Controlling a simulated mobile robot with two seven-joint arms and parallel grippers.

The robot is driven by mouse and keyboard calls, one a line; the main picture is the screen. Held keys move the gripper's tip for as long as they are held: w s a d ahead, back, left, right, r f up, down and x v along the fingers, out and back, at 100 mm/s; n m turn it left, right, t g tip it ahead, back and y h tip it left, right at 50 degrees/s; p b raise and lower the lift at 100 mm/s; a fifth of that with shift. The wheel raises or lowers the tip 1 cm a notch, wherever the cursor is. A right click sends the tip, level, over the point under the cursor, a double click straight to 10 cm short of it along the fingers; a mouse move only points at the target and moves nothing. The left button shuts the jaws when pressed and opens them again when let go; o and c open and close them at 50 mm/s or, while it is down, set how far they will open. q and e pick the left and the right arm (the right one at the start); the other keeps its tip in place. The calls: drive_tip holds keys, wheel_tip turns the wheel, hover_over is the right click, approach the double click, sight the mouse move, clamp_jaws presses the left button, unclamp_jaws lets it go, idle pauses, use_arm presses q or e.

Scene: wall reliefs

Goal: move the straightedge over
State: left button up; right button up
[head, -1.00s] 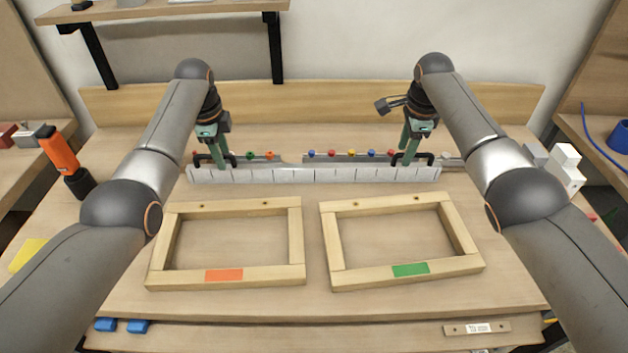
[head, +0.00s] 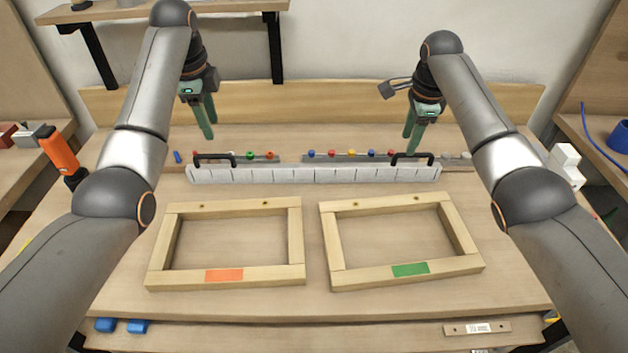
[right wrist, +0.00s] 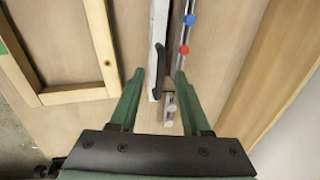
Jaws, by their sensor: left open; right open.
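The straightedge (head: 315,175) is a long pale bar with marks across it, lying behind two wooden frames. It has a black handle near each end, the left handle (head: 214,157) and the right handle (head: 412,157). My left gripper (head: 208,136) is open, empty and raised above and behind the left handle. My right gripper (head: 410,148) is open just above the right handle. In the right wrist view, the right handle (right wrist: 163,66) shows between the tips of my right gripper (right wrist: 159,74), with the straightedge (right wrist: 157,28) running away from it.
A left frame with an orange label (head: 224,275) and a right frame with a green label (head: 410,269) lie in front of the straightedge. Strips with coloured knobs (head: 351,154) lie just behind it. An orange tool (head: 58,150) stands at the left edge.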

wheel_tip(320, 180, up, 8)
drive_tip(key=s, duration=0.1)
drive_tip(key=shift+s, duration=0.3)
drive_tip(key=shift+f, duration=0.2)
